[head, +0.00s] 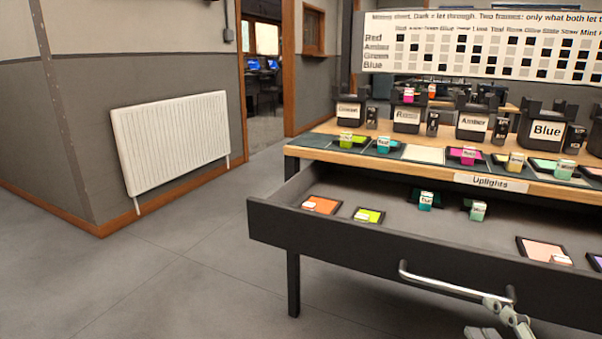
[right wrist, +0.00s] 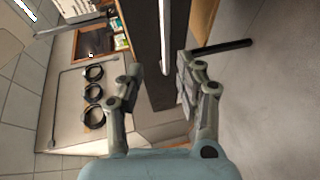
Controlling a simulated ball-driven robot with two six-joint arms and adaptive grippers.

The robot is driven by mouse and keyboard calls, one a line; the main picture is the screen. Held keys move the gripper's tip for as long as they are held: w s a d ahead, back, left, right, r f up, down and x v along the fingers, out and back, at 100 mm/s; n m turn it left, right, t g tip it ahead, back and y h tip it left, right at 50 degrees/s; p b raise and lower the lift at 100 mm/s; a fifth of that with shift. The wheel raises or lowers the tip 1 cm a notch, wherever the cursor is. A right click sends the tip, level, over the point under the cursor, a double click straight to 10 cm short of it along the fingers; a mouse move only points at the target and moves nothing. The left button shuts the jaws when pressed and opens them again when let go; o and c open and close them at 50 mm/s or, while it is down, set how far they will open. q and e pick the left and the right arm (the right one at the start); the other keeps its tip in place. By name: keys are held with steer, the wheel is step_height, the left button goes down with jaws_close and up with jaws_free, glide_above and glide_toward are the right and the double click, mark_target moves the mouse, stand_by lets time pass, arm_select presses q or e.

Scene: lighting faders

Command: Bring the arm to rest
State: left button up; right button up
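My right gripper (head: 490,316) is at the bottom right of the head view, close to the right end of the silver handle (head: 452,284) of the open drawer (head: 345,238). In the right wrist view my right gripper (right wrist: 157,78) has its two fingers spread, with nothing held between them. The handle (right wrist: 164,38) shows as a pale bar beyond the gap between the fingertips. I cannot tell whether a finger touches it. My left gripper is in neither view.
The drawer sticks out from the wooden bench (head: 325,127) and holds several framed colour gels, one orange (head: 318,205). Labelled black lamps, one marked Blue (head: 546,131), stand on the bench below a chart (head: 480,48). A white radiator (head: 172,140) hangs left. Floor between is clear.

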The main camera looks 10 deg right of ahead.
steer(key=s+d+f+m+g+p, duration=0.1)
steer(key=s+f+m+g+p, duration=0.3)
steer(key=f, duration=0.7)
steer(key=s+d+f+m+g+p, duration=0.1)
steer(key=s+f+m+g+p, duration=0.15)
steer(key=s+f, duration=0.55)
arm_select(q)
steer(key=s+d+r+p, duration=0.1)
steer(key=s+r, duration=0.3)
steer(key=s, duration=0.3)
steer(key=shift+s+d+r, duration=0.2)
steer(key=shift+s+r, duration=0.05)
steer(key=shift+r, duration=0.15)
arm_select(e)
steer(key=s+f+m+g, duration=0.2)
steer(key=s+f, duration=0.3)
steer(key=s, duration=0.4)
steer(key=s+f+m+g+y, duration=0.1)
steer(key=s+f+m+g, duration=0.2)
steer(key=s, duration=0.6)
steer(key=s+f+m+g, duration=0.3)
steer(key=s+f, duration=0.5)
steer(key=s, duration=0.1)
steer(key=shift+a+g, duration=0.15)
steer(key=shift+g, duration=0.2)
